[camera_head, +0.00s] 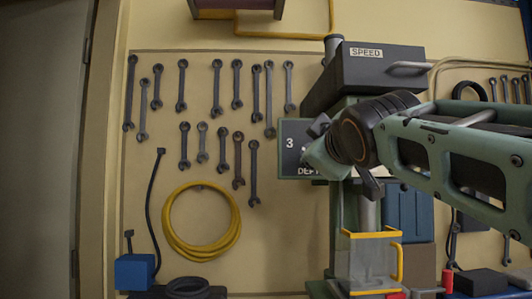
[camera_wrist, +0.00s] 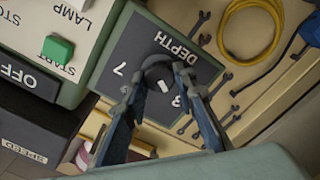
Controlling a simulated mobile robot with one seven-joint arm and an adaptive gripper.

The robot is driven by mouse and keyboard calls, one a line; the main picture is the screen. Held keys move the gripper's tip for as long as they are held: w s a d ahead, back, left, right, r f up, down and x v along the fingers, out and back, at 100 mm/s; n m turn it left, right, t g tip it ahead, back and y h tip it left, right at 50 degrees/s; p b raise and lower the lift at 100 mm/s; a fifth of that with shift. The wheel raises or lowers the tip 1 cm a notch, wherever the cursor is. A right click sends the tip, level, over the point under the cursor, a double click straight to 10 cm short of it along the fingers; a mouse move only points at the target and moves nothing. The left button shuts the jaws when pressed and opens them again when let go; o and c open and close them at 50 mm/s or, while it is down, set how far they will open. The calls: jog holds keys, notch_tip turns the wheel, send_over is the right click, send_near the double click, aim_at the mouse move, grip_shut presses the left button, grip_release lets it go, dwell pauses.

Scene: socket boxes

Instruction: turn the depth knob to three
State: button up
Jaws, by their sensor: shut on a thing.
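The dark depth panel (camera_head: 288,168) hangs below the SPEED box in the head view. Its "3" and part of "DEPTH" show, while my gripper (camera_head: 318,138) hides the knob. In the wrist view the panel (camera_wrist: 140,45) bears "DEPTH", a "7" and a partly covered "3". The round dark depth knob (camera_wrist: 158,72) sits between the two fingertips of my gripper (camera_wrist: 160,70), which is shut on it. A short white mark (camera_wrist: 164,86) on the knob lies toward the side of the "3". I cannot tell whether it lines up exactly.
A green START button (camera_wrist: 58,48) and OFF label are left of the panel in the wrist view. In the head view the SPEED box (camera_head: 375,68) is above my arm, and a yellow-framed guard (camera_head: 372,235) is below. Wrenches and a yellow hose (camera_head: 168,225) hang left.

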dwell(0.3)
jog(key=o, duration=1.2)
jog(key=shift+c, duration=0.2)
jog(key=s, duration=1.2)
